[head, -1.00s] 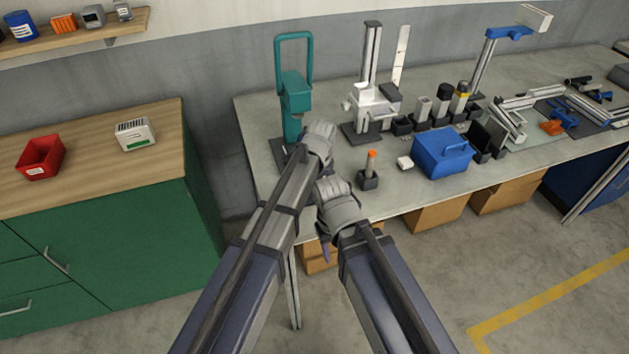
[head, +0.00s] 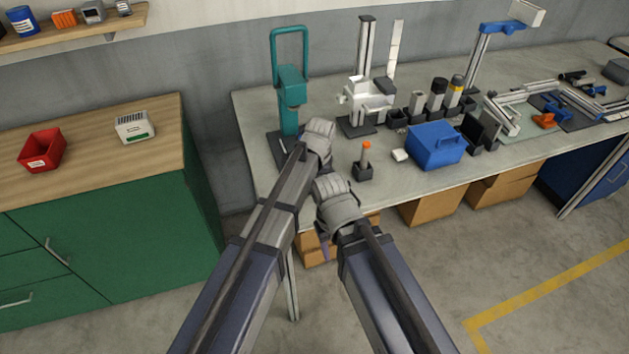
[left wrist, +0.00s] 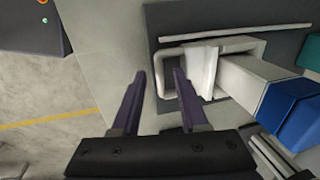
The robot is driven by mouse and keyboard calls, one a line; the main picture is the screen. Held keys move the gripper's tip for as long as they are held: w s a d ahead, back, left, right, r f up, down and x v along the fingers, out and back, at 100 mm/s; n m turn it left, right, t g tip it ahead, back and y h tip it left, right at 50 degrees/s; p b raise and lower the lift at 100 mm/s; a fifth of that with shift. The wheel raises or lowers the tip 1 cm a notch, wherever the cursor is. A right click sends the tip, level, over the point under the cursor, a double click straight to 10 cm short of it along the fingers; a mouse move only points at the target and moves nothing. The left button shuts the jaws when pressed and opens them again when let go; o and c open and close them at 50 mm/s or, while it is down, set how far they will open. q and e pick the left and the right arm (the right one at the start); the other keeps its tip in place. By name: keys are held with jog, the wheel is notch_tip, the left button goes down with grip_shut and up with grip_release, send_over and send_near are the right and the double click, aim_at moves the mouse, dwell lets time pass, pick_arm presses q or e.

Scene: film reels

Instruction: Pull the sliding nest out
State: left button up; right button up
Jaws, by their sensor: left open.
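The teal press (head: 291,95) stands on a dark base plate (head: 277,146) at the near left of the bench. In the left wrist view, a pale rounded frame (left wrist: 167,82) lies over a dark grey plate (left wrist: 225,22), with a white piece (left wrist: 198,72) across it. I take the frame and white piece as the sliding nest, but cannot be sure. My left gripper (left wrist: 160,80) is open and empty, its right fingertip close to the frame's left end; I cannot tell whether they touch. In the head view my wrist hides it. My right gripper (head: 324,250) is mostly hidden below its wrist.
A silver block with a blue end (left wrist: 301,112) stands at the right of the left wrist view. A small dark holder with an orange-tipped pin (head: 364,165) and a blue box (head: 435,147) stand on the bench. A green cabinet (head: 110,220) is at left.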

pick_arm(q)
jog(key=shift+r, duration=0.15)
notch_tip(320, 180, up, 7)
jog(key=s+p, duration=0.1)
jog(key=p, duration=0.6)
jog(key=shift+s+d+r+p, duration=0.2)
jog(key=shift+s+p, duration=0.05)
jog(key=shift+p, duration=0.1)
jog(key=s+a+n+g, duration=0.1)
jog(key=s+a+n, duration=1.45)
jog(key=a, duration=0.35)
jog(key=s+d+m+g, duration=0.1)
jog(key=s+d+m, duration=0.4)
jog(key=d, duration=0.6)
jog(key=shift+s+d+f+y, duration=0.15)
jog(key=shift+s+d+y, duration=0.15)
jog(key=shift+s, duration=0.15)
